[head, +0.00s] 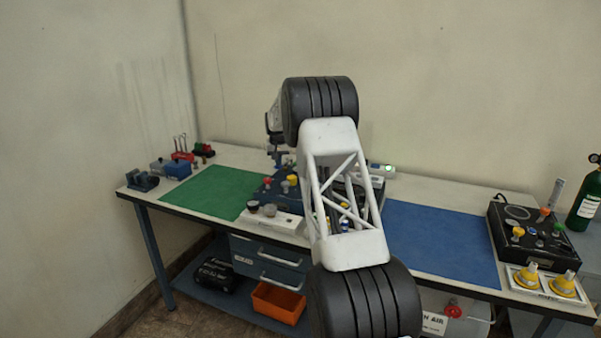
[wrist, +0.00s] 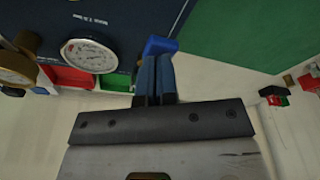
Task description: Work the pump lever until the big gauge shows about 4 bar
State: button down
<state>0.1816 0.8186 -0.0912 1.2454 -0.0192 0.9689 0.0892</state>
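My gripper (wrist: 157,72) points away from the wrist camera with its two dark fingers close together. A bright blue piece (wrist: 161,45), possibly the pump lever's grip, shows right at the fingertips. I cannot tell whether it is pinched or only touched. In the head view my gripper (head: 276,158) is small and low over the back of the dark blue panel (head: 262,192). A white-faced round gauge (wrist: 88,56) lies left of the fingers in the wrist view; its needle is too small to read. My arm hides much of the panel in the head view.
A brass-coloured round part (wrist: 15,68) is left of the gauge. A green mat (head: 212,192) lies left of the panel, a blue mat (head: 440,240) right. A black box with knobs (head: 530,235) and a green cylinder (head: 587,205) stand far right. Small tools (head: 182,150) stand back left.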

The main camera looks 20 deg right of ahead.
jog(key=shift+s+x, duration=0.25)
jog(key=shift+x, duration=0.85)
jog(key=shift+f, duration=0.1)
jog(key=shift+w+v, duration=0.2)
jog(key=shift+v, duration=0.75)
jog(key=shift+w+v, duration=0.2)
jog(key=shift+v, duration=0.8)
